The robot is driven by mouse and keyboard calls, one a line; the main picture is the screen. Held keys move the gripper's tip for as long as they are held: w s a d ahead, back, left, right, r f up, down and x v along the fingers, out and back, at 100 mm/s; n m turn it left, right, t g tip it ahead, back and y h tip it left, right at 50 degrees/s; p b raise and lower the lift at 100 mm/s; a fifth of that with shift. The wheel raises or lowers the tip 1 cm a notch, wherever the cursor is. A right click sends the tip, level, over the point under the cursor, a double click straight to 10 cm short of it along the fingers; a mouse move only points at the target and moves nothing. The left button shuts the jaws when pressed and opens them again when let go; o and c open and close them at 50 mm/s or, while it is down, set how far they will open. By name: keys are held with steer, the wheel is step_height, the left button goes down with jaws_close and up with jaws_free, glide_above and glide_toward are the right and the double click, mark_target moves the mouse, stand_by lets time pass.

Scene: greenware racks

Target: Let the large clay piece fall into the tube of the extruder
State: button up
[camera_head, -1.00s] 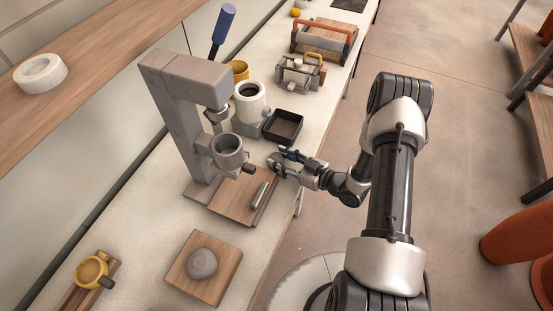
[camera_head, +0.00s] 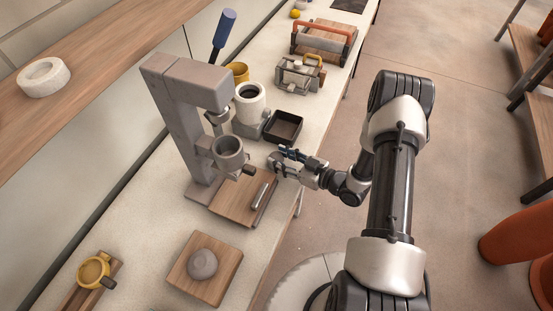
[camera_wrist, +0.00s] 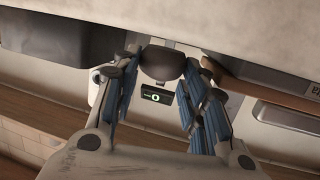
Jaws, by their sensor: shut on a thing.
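The extruder is a grey upright frame (camera_head: 184,120) with a blue-gripped lever. Its short grey tube (camera_head: 228,152) sits on the front, with the open mouth facing up. My gripper (camera_head: 283,161) is right of the tube, apart from it, near the counter's front edge. It is shut on a grey rounded clay piece (camera_head: 275,161). In the wrist view, this piece (camera_wrist: 163,63) shows dark between the blue-padded fingertips (camera_wrist: 160,68); the fingers partly hide its sides. Another rounded grey lump (camera_head: 203,264) rests on a square wooden board (camera_head: 228,270) in front.
A white cylinder (camera_head: 262,103) with a dark opening and a black square tray (camera_head: 298,134) stand behind my gripper. A wooden board (camera_head: 229,207) with a metal bar lies below the tube. A yellow ring tool (camera_head: 93,270) is at lower left. Counter surface between the boards is bare.

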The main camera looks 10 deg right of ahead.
mark_target(282, 160)
steer(key=shift+r+p, duration=1.4)
steer(key=shift+r, duration=1.05)
